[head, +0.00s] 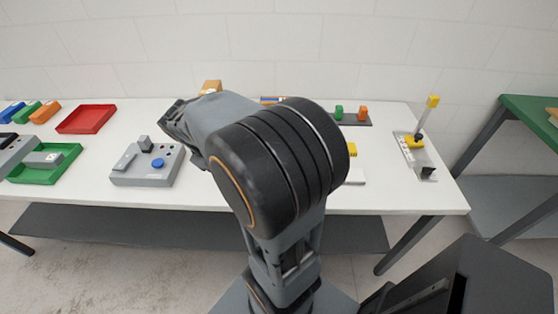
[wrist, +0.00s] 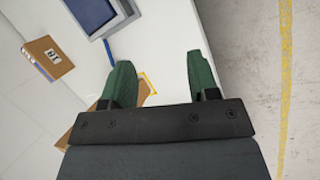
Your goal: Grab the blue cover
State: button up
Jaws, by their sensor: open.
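I cannot make out for certain which thing is the blue cover. In the head view, a round blue piece (head: 158,163) sits on a grey fixture box (head: 130,178) on the white table, and a blue block (head: 12,112) lies at the far left. In the wrist view, a blue-grey tray-like thing (wrist: 100,15) is at the top edge, cut off, with a thin blue strip (wrist: 109,50) by it. My gripper (wrist: 158,62) is open, its green fingers apart with nothing between them. In the head view my arm hides the middle of the table.
A red tray (head: 86,119) and a green tray (head: 45,163) stand at the left of the table (head: 210,196). A yellow-topped lever device (head: 421,150) stands at the right. A brown box (wrist: 47,58) shows in the wrist view. A green table (head: 532,115) is apart at the right.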

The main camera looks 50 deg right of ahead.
jog(key=d+f+g, duration=0.1)
jog(key=d, duration=0.3)
jog(key=d+f+n+g+h, duration=0.1)
jog(key=d+f+g, duration=0.1)
jog(key=d, duration=0.2)
jog(key=d+f+n+g+h+b, duration=0.1)
jog(key=d+g, duration=0.1)
jog(key=d, duration=0.3)
jog(key=shift+w+f, duration=0.2)
jog(key=shift+f, duration=0.2)
jog(key=d+f+g, duration=0.1)
jog(key=d, duration=0.2)
jog(key=s+d+f+n+g+h, duration=0.1)
jog(key=d, duration=0.2)
jog(key=s+d+f+n+g, duration=0.1)
jog(key=d+f+g, duration=0.1)
jog(key=d, duration=0.1)
jog(key=shift+s+h, duration=0.15)
jog(key=shift+h, duration=0.15)
jog(key=shift+x, duration=3.15)
jog(key=shift+s+a+r, duration=0.1)
jog(key=shift+a, duration=0.05)
grip_shut()
